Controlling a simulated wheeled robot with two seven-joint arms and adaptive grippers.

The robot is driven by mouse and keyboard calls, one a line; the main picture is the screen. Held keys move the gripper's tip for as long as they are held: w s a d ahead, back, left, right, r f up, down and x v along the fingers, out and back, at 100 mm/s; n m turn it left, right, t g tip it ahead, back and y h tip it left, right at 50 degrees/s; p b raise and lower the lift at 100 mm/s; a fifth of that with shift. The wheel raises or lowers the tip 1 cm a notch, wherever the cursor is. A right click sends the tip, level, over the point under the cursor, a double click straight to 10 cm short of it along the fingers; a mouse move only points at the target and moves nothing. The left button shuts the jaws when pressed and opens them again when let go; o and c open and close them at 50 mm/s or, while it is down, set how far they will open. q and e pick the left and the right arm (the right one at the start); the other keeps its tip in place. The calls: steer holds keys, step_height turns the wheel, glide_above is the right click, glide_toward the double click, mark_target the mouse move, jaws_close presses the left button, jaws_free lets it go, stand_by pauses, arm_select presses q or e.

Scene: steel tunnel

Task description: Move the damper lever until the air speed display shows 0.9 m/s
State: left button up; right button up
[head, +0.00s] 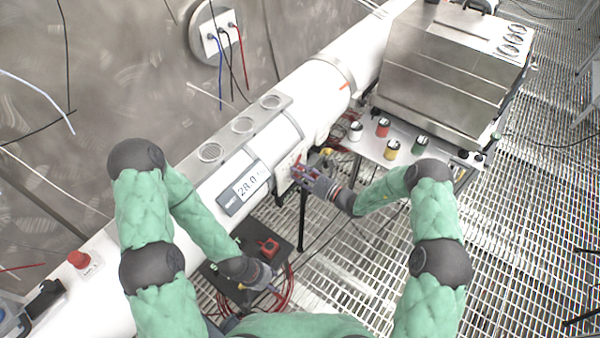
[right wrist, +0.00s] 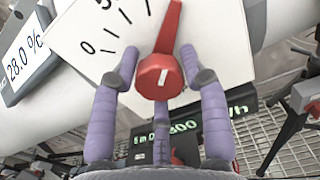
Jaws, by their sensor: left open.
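The damper lever (right wrist: 169,35) is a red pointer on a red round hub (right wrist: 160,77), over a white dial plate (right wrist: 215,50) with black marks and a 0 at left. It points up and slightly right. My right gripper (right wrist: 158,64) has purple fingers either side of the hub; I cannot tell whether they touch it. It also shows in the head view (head: 305,173). My left gripper (head: 268,280) is open, low, away from the lever.
A white duct (head: 215,190) runs diagonally along the wall. Below it are a black case (head: 230,262) with a red item and red cables. A steel cabinet (head: 440,75) and a shelf with several small coloured cans (head: 391,148) stand to the right. Grating floor is open at right.

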steer(key=c, duration=0.4)
steer(key=n+b, duration=0.3)
steer(key=n, duration=0.2)
steer(key=shift+f+b, duration=0.15)
steer(key=shift+b, duration=0.25)
steer(key=shift+n+b, duration=1.55)
steer(key=shift+n, duration=0.75)
steer(key=o, duration=1.1)
steer(key=shift+o, duration=0.2)
